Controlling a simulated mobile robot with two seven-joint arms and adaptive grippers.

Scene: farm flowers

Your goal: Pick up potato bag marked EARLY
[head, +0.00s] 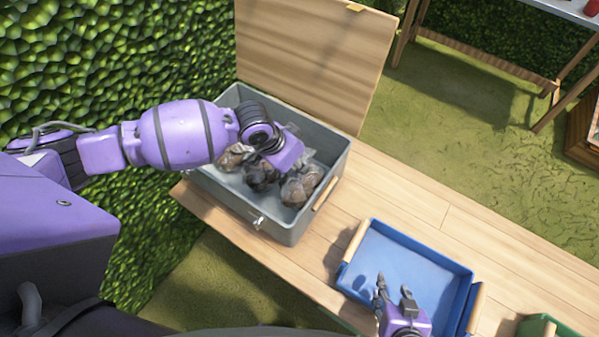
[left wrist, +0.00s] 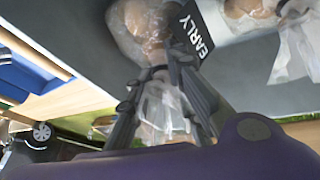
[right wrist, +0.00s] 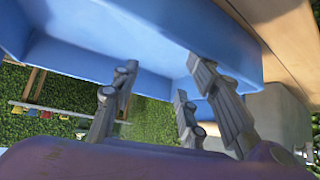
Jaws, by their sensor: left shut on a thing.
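The potato bag marked EARLY (left wrist: 140,32) is clear plastic with brown potatoes, and its dark tag (left wrist: 196,36) with white letters shows in the left wrist view. My left gripper (left wrist: 163,78) is shut on the gathered plastic of this bag. In the head view my left gripper (head: 262,178) is down inside the grey box (head: 228,192), over the bags. A potato bag (head: 301,186) shows right of it, and another bag (head: 232,157) shows left of it, partly hidden. My right gripper (head: 394,292) is open and empty over the blue crate (head: 405,255).
The grey box has a raised wooden lid (head: 310,60) behind it and stands on a wooden table (head: 390,190). A green crate (head: 540,327) is at the lower right. A hedge (head: 80,60) is at the left. The tabletop between box and blue crate is clear.

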